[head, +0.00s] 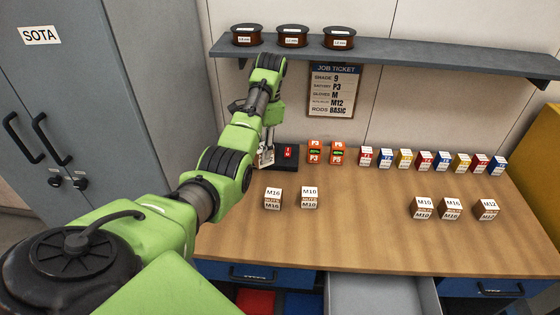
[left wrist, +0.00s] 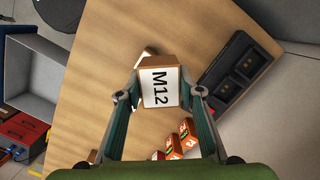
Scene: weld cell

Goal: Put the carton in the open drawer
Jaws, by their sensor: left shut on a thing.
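My left gripper (left wrist: 158,95) is shut on a carton (left wrist: 158,85) with a white label reading M12, seen close up in the left wrist view. In the head view this gripper (head: 266,150) is at the back left of the bench, beside a dark charger, and mostly hides the carton. The open drawer (head: 380,292) is grey inside and juts out from under the bench's front edge. Its inside looks empty where it shows. I do not see my right gripper.
The wooden bench (head: 350,230) holds M16 (head: 273,198) and M10 (head: 309,197) cartons at left, and more cartons (head: 451,208) at right. The dark charger (head: 285,167), orange boxes (head: 315,152) and several small boxes (head: 405,159) line the back. A shelf (head: 400,57) overhangs.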

